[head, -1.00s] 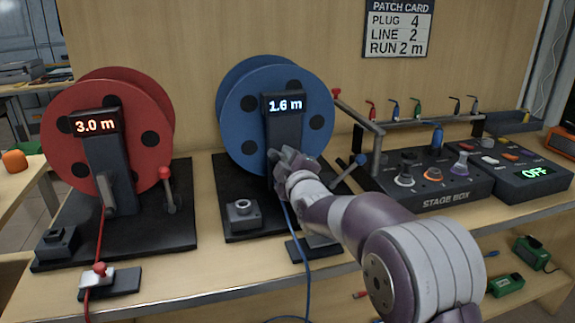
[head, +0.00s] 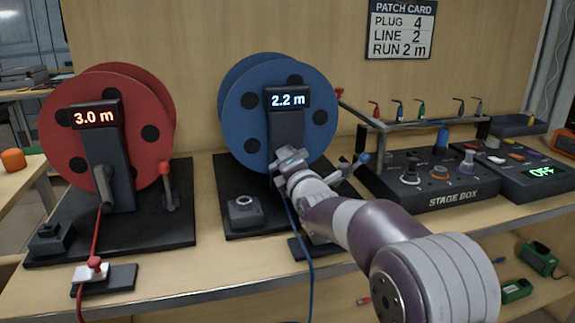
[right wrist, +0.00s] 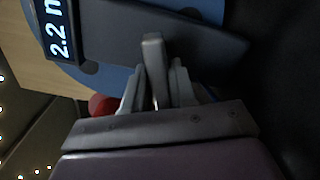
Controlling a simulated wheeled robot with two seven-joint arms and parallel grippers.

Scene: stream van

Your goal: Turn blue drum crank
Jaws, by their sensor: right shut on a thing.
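The blue drum (head: 240,115) stands upright on a black base, and its display (head: 287,99) reads 2.2 m. My right gripper (head: 284,165) is at the lower front of the drum's dark post (head: 285,130). In the right wrist view its fingers (right wrist: 157,85) are shut around a grey bar, the blue drum crank (right wrist: 153,55). The gripper hides most of the crank in the head view. A blue cable (head: 305,245) runs down from the drum over the table edge. My left gripper is not in view.
The red drum (head: 100,150), reading 3.0 m, stands to the left. The patch card (head: 400,30) reads plug 4, line 2, run 2 m.

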